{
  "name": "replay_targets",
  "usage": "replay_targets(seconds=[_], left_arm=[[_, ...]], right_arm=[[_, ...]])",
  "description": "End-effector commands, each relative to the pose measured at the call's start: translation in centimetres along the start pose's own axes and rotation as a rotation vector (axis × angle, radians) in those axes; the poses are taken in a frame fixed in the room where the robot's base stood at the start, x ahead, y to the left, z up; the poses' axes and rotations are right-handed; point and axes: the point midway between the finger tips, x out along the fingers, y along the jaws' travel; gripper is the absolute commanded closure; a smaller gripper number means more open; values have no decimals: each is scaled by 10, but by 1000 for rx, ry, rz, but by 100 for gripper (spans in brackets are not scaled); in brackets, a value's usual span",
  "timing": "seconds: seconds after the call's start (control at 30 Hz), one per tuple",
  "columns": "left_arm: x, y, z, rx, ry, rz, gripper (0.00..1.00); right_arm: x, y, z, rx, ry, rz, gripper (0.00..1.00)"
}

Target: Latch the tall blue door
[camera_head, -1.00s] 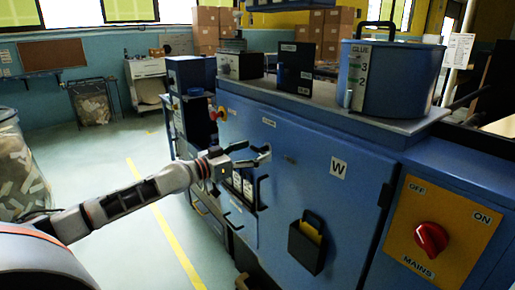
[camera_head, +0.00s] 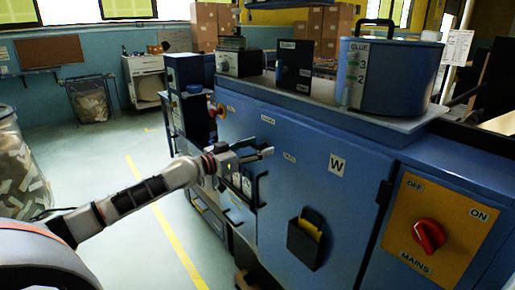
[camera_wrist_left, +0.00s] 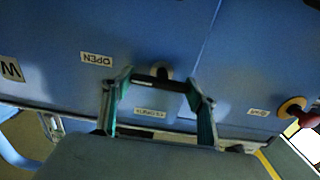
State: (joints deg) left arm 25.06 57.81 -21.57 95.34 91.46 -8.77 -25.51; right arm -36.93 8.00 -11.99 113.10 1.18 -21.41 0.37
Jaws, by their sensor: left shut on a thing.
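The tall blue door (camera_head: 300,190) is the large front panel of the blue machine, with a "W" label and a black pocket on it. It looks flush with the machine front. My left gripper (camera_head: 262,154) is at the door's upper left part. In the left wrist view its fingers (camera_wrist_left: 158,86) are shut on the black lever handle (camera_wrist_left: 160,82), which lies across between the fingertips. My right gripper is not in view.
A black pocket with a yellow paper (camera_head: 306,240) sticks out from the door. A red switch (camera_head: 428,236) on a yellow plate is at the right. A glue bucket (camera_head: 385,75) stands on the machine top. Open floor (camera_head: 110,180) lies to the left.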

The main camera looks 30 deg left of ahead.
Motion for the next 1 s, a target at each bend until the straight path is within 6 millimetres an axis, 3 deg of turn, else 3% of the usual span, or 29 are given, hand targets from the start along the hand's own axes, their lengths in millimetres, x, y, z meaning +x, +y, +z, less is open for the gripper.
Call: replay_targets(seconds=[0.37, 1.0], left_arm=[[0, -1, 0, -177, 0, 0, 64], [0, -4, -1, -778, 2, 0, 64]], right_arm=[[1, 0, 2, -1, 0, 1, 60], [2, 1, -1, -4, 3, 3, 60]])
